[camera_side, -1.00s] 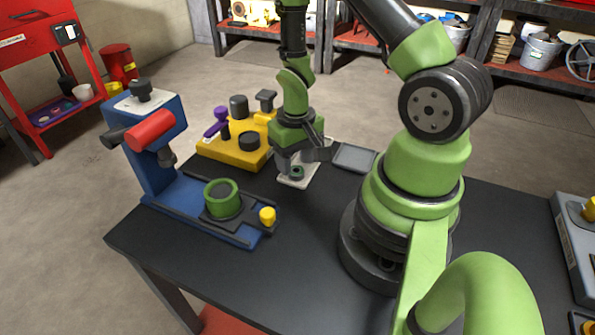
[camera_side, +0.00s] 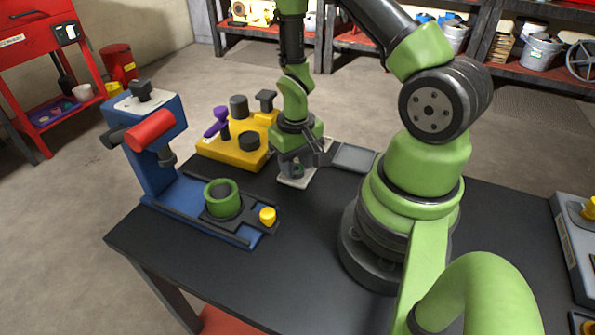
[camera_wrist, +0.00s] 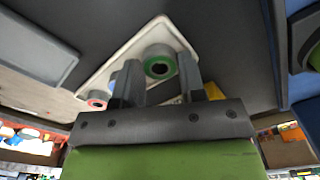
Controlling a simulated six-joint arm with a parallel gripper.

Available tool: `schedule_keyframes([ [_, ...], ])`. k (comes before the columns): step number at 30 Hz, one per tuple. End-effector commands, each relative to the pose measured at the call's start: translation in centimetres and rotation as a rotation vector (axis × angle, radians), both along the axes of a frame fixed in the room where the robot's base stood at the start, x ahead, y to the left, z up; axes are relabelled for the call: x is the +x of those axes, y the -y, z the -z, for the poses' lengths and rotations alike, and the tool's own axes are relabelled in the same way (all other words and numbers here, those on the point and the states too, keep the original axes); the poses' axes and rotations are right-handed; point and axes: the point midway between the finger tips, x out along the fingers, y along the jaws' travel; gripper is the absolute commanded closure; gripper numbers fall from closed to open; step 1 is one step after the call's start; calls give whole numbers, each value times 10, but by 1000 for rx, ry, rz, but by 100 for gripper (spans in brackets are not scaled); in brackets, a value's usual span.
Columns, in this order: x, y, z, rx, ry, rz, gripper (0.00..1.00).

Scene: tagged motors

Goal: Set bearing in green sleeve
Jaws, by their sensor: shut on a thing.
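A grey bearing with a green ring (camera_wrist: 158,64) sits between the two fingers of my gripper (camera_side: 297,168) at the white tray (camera_side: 289,184). My gripper (camera_wrist: 160,78) is shut on this bearing. In the side view the fingers largely hide it, and I cannot tell whether it still touches the tray. The green sleeve (camera_side: 222,197) stands upright, its opening facing up, on the dark slide of the blue press (camera_side: 153,150), left of and nearer the camera than my gripper. A bit of green also shows at the right edge of the wrist view.
Another bearing with a red ring (camera_wrist: 97,102) and a blue part lie on the white tray behind the fingers. A yellow block (camera_side: 233,150) with several dark and purple pieces stands left of my gripper. A yellow knob (camera_side: 267,216) sits on the slide's end. A grey tray (camera_side: 354,158) lies right.

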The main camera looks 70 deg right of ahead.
Motion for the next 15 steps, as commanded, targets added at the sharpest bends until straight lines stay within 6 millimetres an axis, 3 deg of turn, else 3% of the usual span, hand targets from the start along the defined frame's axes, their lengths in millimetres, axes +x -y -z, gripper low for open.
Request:
schedule_keyframes([
  [15, 0, 0, -19, 0, 0, -1, 80],
])
